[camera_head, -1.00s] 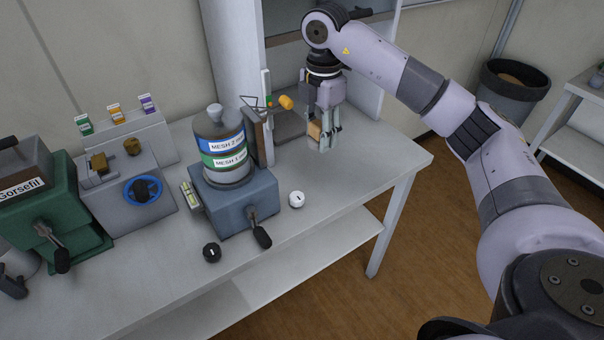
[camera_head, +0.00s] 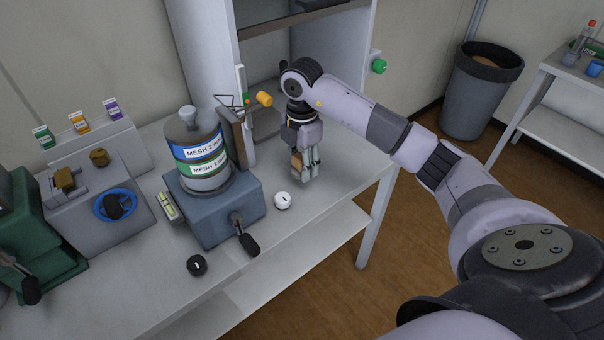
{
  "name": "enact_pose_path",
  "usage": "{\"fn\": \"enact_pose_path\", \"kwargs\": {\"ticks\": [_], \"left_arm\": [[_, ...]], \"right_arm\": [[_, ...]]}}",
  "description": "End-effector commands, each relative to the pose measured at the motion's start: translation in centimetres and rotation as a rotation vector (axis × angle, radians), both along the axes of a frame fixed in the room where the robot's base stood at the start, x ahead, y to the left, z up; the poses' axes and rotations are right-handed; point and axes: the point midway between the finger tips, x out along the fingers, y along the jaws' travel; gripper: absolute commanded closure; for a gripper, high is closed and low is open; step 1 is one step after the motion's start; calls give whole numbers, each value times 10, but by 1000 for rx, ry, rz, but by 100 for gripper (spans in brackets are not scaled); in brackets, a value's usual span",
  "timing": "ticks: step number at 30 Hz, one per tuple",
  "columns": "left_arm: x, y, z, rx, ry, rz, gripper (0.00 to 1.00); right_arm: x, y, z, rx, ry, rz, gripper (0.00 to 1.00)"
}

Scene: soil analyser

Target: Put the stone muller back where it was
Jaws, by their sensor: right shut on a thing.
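My right gripper (camera_head: 306,168) is shut on a small tan piece (camera_head: 296,162), which I take to be part of the stone muller. The fingers hide most of it, so its full shape does not show. The gripper points down over the right part of the grey workbench (camera_head: 338,196), behind and right of a white dial. I cannot tell whether the held piece touches the bench top. My left gripper is out of view.
The sieve unit (camera_head: 199,150) with mesh labels stands left of the gripper. A white dial (camera_head: 283,201) and black dial (camera_head: 197,265) sit in front. An open cabinet (camera_head: 340,60) is behind. A bin (camera_head: 478,95) stands on the floor at right.

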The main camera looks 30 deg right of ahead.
Motion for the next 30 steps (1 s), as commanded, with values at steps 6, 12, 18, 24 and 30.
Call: {"fn": "enact_pose_path", "kwargs": {"ticks": [6, 12, 18, 24, 30], "left_arm": [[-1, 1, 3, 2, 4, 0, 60], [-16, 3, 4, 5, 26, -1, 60], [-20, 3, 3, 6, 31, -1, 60], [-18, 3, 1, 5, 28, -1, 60], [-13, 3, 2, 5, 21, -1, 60]], "right_arm": [[-1, 0, -25, 1, 6, -1, 83], [0, 0, -44, 1, 1, 0, 83], [0, 0, -44, 0, 0, 0, 83], [0, 0, -47, 0, 1, 0, 55], [0, 0, -47, 0, 1, 0, 42]]}}
